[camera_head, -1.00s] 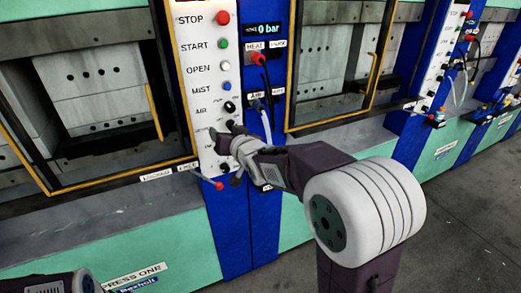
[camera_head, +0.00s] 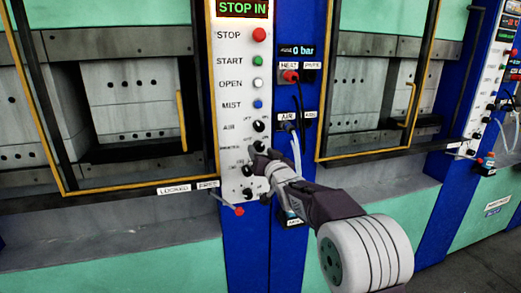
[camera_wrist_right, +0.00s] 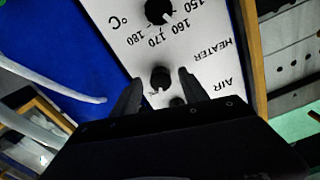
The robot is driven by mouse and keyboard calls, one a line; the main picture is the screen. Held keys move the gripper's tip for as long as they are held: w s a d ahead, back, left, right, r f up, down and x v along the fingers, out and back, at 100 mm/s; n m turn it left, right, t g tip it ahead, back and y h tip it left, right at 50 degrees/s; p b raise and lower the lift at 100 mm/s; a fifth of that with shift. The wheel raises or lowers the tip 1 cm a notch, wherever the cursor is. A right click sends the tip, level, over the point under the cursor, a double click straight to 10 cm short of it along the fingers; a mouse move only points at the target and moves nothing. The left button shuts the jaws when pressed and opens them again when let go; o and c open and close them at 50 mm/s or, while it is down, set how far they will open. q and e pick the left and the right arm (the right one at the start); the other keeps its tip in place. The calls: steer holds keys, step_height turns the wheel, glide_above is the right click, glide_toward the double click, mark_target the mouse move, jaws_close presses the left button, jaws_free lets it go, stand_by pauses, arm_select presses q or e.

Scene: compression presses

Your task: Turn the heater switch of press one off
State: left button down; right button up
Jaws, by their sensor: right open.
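The control panel (camera_head: 231,150) of the press on the left is white, with a column of buttons and knobs. In the right wrist view the panel appears upside down. A black knob by the HEATER label, the heater switch (camera_wrist_right: 160,77), sits between my right gripper's (camera_wrist_right: 158,78) two open fingertips. I cannot tell whether the fingers touch it, nor clearly read its setting. In the head view my right gripper (camera_head: 258,160) reaches the lower panel from the right and covers part of it. My left gripper is not in view.
A temperature dial (camera_wrist_right: 160,11) is beyond the heater switch, and another knob (camera_wrist_right: 177,102) is partly hidden by my gripper. A red-tipped lever (camera_head: 239,211) sticks out below the panel. Hoses (camera_head: 296,150) hang on the blue column to the right.

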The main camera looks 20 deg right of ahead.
steer(key=shift+w+r, duration=0.1)
steer(key=shift+w, duration=0.65)
steer(key=shift+c, duration=0.3)
jaws_close()
